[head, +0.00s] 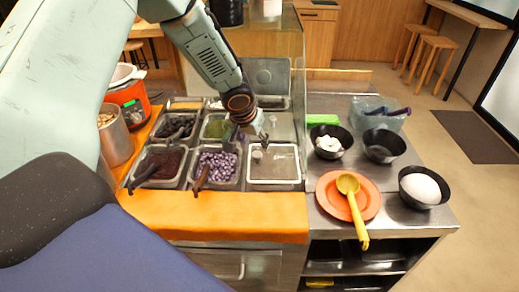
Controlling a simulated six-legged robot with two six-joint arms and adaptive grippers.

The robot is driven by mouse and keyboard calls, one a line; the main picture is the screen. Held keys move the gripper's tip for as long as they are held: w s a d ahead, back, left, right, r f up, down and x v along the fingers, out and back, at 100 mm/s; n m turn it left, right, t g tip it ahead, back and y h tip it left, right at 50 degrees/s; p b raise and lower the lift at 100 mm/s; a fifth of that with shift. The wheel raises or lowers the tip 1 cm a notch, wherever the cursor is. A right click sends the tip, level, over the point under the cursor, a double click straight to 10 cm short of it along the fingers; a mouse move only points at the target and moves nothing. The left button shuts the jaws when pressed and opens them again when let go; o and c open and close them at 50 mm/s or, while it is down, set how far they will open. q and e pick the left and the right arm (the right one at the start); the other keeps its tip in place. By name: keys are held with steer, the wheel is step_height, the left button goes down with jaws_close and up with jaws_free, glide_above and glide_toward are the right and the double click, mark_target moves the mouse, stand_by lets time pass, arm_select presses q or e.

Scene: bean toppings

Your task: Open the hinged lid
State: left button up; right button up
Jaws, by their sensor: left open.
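A metal topping station holds several square compartments in rows. A pale grey lid (274,168) covers the front right compartment and lies flat, with a small knob near its back edge. Another grey lid (267,76) stands upright at the back of the station. My left gripper (252,137) is open and empty, pointing down just behind and above the flat lid's back edge. I cannot tell whether a fingertip touches the knob. My left arm hides part of the back compartments. My right gripper is not in view.
Purple beans (217,167) fill the front middle compartment, with a dark utensil handle sticking out. An orange plate (348,196) with a yellow ladle (354,212) and black bowls (425,186) stand on the right counter. An orange-red cooker (130,98) is at left.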

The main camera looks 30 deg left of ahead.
mark_target(257, 154)
arm_select(q)
steer(key=p+x, duration=0.1)
steer(key=x, duration=0.4)
steer(key=shift+s+a+f, duration=0.1)
steer(key=shift+s+a, duration=0.05)
steer(key=shift+a, duration=0.05)
steer(key=shift+w+d+f, duration=0.15)
steer(key=shift+w+f, duration=0.05)
steer(key=shift+f, duration=0.3)
steer(key=shift+w+f, duration=0.1)
steer(key=shift+f, duration=0.1)
steer(key=c, duration=0.4)
jaws_close()
